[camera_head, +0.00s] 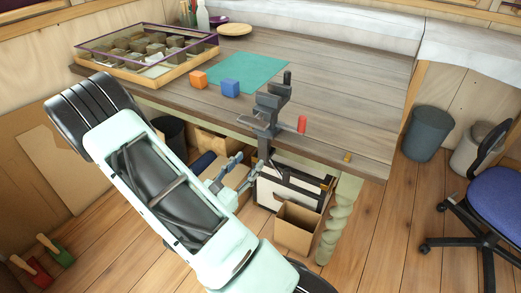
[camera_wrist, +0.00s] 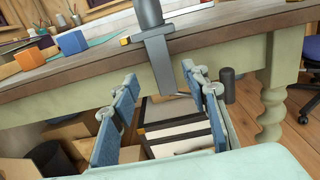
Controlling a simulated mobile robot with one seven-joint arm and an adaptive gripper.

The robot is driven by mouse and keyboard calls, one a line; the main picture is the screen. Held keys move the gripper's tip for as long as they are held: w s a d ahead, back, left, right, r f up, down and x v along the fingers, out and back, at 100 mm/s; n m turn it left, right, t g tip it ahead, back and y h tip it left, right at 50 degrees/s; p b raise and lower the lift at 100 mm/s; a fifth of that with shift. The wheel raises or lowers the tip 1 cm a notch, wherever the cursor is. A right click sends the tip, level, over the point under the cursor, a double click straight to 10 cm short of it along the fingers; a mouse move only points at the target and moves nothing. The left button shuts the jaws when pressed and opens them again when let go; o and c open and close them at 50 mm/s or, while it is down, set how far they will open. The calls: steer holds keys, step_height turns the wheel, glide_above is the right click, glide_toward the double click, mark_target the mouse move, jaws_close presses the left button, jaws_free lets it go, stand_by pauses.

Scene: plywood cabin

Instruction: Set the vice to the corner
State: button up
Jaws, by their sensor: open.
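The dark grey vice (camera_head: 268,112) stands upright at the front edge of the wooden table (camera_head: 345,105), with a red part at its right side. Its clamp hangs over the edge, and in the wrist view the vice (camera_wrist: 157,48) shows as a grey post and bracket. The table's front right corner is right of the vice in the head view. My gripper (camera_head: 246,170) is open and empty, below the tabletop and just in front of the vice's lower part. In the wrist view the two fingers of my gripper (camera_wrist: 160,78) are spread below the bracket, apart from it.
An orange cube (camera_head: 198,79) and a blue cube (camera_head: 230,88) lie by a green mat (camera_head: 248,69). A divided case (camera_head: 118,63) sits at the back left. Under the table are a cardboard box (camera_head: 297,229) and a turned leg (camera_head: 338,215). The tabletop right of the vice is mostly clear.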

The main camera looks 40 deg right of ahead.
mark_target(262, 146)
steer(key=x, duration=0.7)
steer(key=shift+w+d+b, duration=0.15)
steer(key=shift+d+b, duration=0.2)
steer(key=shift+c, duration=0.4)
jaws_close()
